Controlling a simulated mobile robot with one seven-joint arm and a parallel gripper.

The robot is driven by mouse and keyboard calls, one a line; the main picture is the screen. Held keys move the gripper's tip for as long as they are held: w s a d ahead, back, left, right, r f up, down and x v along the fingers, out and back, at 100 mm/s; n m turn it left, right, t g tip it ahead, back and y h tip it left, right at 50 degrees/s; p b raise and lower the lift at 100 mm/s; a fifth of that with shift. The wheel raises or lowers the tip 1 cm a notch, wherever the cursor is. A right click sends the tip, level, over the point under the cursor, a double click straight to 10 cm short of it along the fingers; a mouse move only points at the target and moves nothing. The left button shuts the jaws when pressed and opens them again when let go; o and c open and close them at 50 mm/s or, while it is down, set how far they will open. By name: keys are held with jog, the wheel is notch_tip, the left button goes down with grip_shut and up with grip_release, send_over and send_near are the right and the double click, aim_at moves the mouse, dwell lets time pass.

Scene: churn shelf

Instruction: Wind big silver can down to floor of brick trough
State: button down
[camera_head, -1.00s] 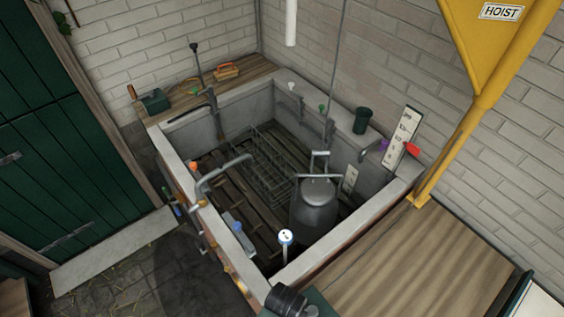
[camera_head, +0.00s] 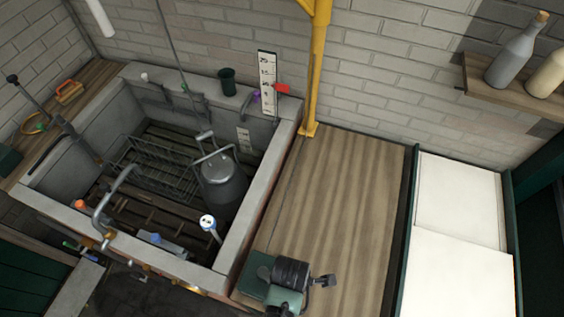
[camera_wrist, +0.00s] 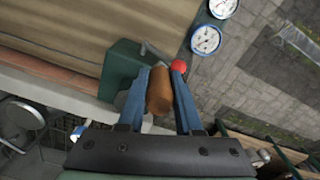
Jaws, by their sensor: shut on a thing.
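The big silver can (camera_head: 222,182) hangs upright by its handle inside the brick trough (camera_head: 236,262), in the trough's right part. A cable runs up from above it. Its base is hard to see, so I cannot tell whether it touches the slatted floor. The can's round lid also shows at the left of the wrist view (camera_wrist: 22,122). My gripper (camera_wrist: 164,78) has its blue fingers shut on a brown wooden handle (camera_wrist: 160,95) beside a green housing (camera_wrist: 124,66). The winch with a dark drum (camera_head: 291,273) stands at the bottom of the head view.
A wire rack (camera_head: 158,170) stands in the trough left of the can. A bent pipe (camera_head: 108,205) and a white-topped post (camera_head: 208,223) rise at the near wall. A scale board (camera_head: 267,82) stands behind. The yellow hoist post (camera_head: 312,80) rises by the wooden top (camera_head: 340,200).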

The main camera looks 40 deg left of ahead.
jog(key=c, duration=0.5)
grip_release()
jog(key=shift+s+a+r, duration=0.1)
jog(key=shift+s+a, duration=0.05)
jog(key=shift+s, duration=0.15)
jog(key=shift+w, duration=0.1)
notch_tip(320, 180, up, 13)
jog(key=shift+f+b, duration=0.1)
jog(key=shift+b, duration=1.15)
